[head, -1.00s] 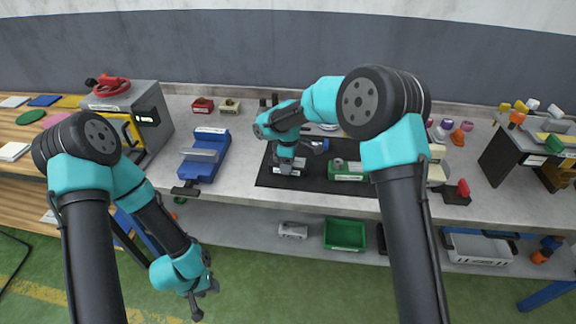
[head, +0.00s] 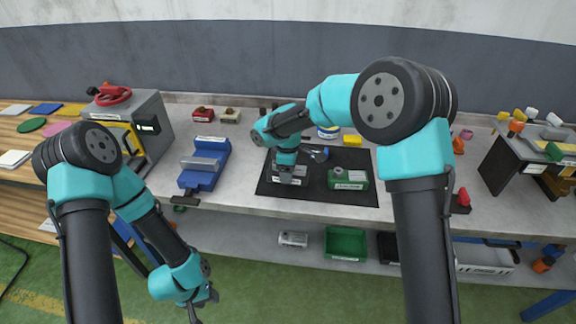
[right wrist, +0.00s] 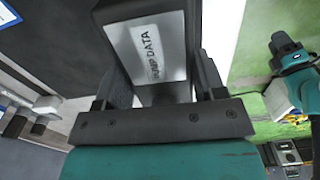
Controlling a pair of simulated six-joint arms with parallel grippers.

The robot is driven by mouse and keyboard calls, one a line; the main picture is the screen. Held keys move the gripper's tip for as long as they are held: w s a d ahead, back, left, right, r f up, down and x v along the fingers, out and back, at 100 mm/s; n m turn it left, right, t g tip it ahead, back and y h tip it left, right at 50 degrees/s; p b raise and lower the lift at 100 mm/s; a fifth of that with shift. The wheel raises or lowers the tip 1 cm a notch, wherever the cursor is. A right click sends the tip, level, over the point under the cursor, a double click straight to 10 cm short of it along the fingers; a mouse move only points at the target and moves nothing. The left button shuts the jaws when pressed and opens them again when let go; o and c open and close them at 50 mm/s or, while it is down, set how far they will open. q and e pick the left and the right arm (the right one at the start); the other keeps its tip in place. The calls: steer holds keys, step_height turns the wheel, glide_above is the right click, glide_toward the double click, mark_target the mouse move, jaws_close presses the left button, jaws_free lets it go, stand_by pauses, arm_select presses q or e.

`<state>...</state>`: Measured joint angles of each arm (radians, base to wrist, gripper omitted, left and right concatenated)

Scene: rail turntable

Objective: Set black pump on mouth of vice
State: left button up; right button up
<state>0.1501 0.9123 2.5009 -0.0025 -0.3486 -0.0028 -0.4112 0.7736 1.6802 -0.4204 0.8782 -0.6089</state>
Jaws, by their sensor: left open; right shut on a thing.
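The black pump (right wrist: 155,45), with a pale label reading "PUMP DATA", is between the fingers of my right gripper (right wrist: 155,88) in the right wrist view. In the head view my right gripper (head: 287,172) points down at the left part of the black mat, shut on the pump (head: 291,181); I cannot tell whether it is clear of the mat. The blue vice (head: 205,165) with grey jaws stands on the bench to the left of the mat. My left gripper (head: 203,301) hangs open and empty in front of the bench, low over the floor.
A green pump (head: 348,179) sits on the black mat (head: 318,192), right of my right gripper. A grey machine with a red wheel (head: 113,95) stands left of the vice. The bench between vice and mat is clear.

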steer(key=s+r, duration=0.1)
steer(key=s, duration=1.1)
steer(key=shift+a, duration=0.45)
steer(key=shift+r, duration=0.15)
steer(key=w+d+r+m, duration=0.2)
steer(key=d+r+m, duration=0.5)
steer(key=d, duration=0.1)
steer(key=w+d+r+m, duration=0.3)
steer(key=d+r+m, duration=0.4)
steer(key=d+m, duration=0.1)
steer(key=shift+w+d, duration=0.15)
steer(key=shift+d, duration=0.55)
